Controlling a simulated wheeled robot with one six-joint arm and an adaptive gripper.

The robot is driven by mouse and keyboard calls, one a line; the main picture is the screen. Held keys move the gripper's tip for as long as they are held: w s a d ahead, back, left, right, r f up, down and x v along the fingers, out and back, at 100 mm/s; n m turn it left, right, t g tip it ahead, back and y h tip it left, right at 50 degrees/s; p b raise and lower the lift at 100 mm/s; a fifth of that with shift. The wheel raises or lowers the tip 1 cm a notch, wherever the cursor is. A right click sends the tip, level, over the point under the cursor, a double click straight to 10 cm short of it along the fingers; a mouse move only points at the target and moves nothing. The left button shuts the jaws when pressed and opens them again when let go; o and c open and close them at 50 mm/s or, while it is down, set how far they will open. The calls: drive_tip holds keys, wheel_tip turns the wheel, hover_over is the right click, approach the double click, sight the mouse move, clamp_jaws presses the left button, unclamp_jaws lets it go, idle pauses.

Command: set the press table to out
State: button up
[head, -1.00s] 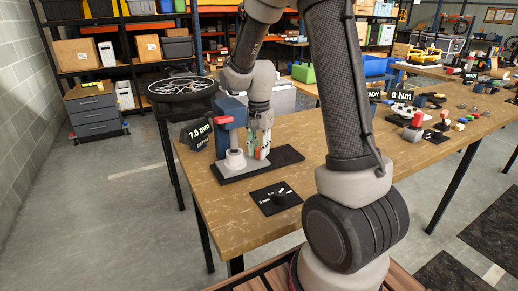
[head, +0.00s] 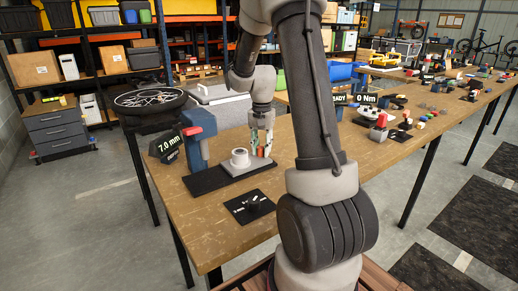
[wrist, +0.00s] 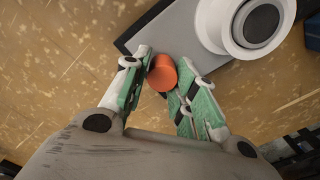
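The press (head: 199,140) is a blue column with a red part on top, standing on a long black base (head: 207,182). Its grey sliding table (head: 255,170) sits to the right of the column, clear of the press head, and carries a white ring-shaped cup (head: 240,157). The table also shows in the wrist view (wrist: 178,38), with the cup (wrist: 252,24) at the upper right. An orange knob (wrist: 162,73) at the table's edge lies between the fingertips of my gripper (wrist: 165,68). Both fingers appear to touch it. In the head view my gripper (head: 262,143) is right of the cup.
A black sign (head: 167,146) reading 7.0 mm stands left of the press. A black plate with a dark knob (head: 252,203) lies in front. A wheel on a stand (head: 150,99) is behind left. More fixtures stand further right on the wooden bench (head: 235,235).

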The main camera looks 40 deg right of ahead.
drive_tip(key=o, duration=0.3)
drive_tip(key=shift+d, duration=0.15)
drive_tip(key=shift+o, duration=0.2)
wheel_tip(320, 180, up, 12)
idle(0.6)
drive_tip(key=s+a+r+n+t, duration=0.2)
drive_tip(key=s+a+n, duration=0.3)
drive_tip(key=s, duration=0.6)
drive_tip(key=s+a+r+n+t, duration=0.2)
drive_tip(key=s+a+n, duration=0.3)
drive_tip(key=s, duration=0.7)
drive_tip(key=shift+s+a+r+n, duration=0.25)
drive_tip(key=shift+a+r+n, duration=0.15)
drive_tip(key=shift+a+r, duration=0.5)
